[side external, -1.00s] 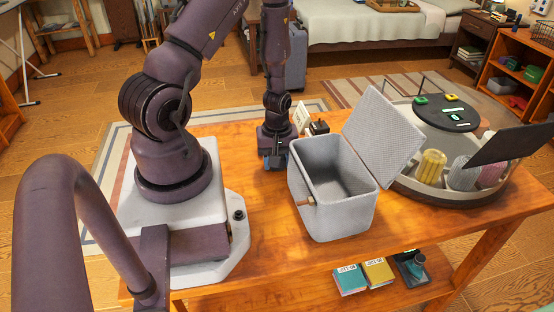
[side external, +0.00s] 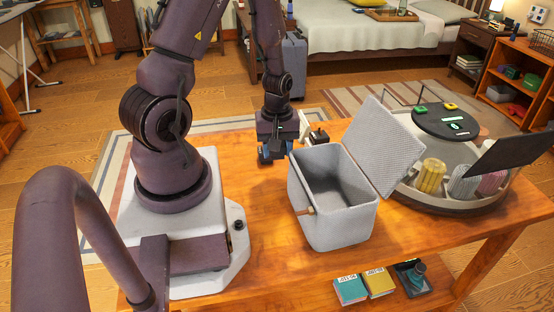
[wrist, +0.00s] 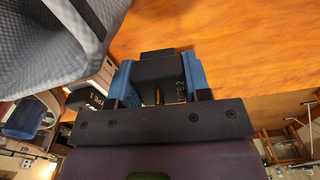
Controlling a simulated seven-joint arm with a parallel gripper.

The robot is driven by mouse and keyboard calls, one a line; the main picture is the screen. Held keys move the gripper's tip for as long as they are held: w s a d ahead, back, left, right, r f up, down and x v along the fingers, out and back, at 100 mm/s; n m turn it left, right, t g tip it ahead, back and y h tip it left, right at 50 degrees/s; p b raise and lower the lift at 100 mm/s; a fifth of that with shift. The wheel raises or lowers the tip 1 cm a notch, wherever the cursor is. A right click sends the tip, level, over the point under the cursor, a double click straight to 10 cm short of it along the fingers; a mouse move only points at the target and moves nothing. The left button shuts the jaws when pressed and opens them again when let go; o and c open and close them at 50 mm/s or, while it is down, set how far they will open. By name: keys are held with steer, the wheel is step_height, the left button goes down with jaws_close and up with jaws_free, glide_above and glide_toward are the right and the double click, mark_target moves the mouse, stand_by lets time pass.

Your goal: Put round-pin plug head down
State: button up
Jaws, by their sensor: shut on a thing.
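My gripper (side external: 272,155) is over the far edge of the wooden table, left of the grey fabric box. In the wrist view, its blue fingers (wrist: 160,82) are shut on a black plug (wrist: 158,68) marked TYPE 2. A gold-coloured pin shows on the plug, but the pins' shape and full direction are hard to see. In the side view the fingers mostly hide this plug. A second black plug (side external: 318,136), marked TYPE 1 in the wrist view (wrist: 78,100), stands right of my gripper, beside a white card (side external: 304,125).
The open grey fabric box (side external: 331,220) stands close on the right, its lid (side external: 385,145) tilted back. A round tray (side external: 452,208) with yarn-like rolls is farther right. Bare table (side external: 245,180) lies in front of and left of my gripper.

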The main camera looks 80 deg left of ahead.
step_height(320, 180, up, 3)
steer(key=shift+f, duration=0.1)
step_height(320, 180, up, 7)
steer(key=shift+w, duration=0.1)
steer(key=w+d+n, duration=0.1)
steer(key=w+d, duration=0.7)
steer(key=d, duration=0.1)
glide_toward(320, 197)
steer(key=shift+n, duration=0.3)
step_height(320, 197, down, 7)
steer(key=shift+f, duration=0.1)
steer(key=shift+f, duration=0.1)
steer(key=o, duration=0.9)
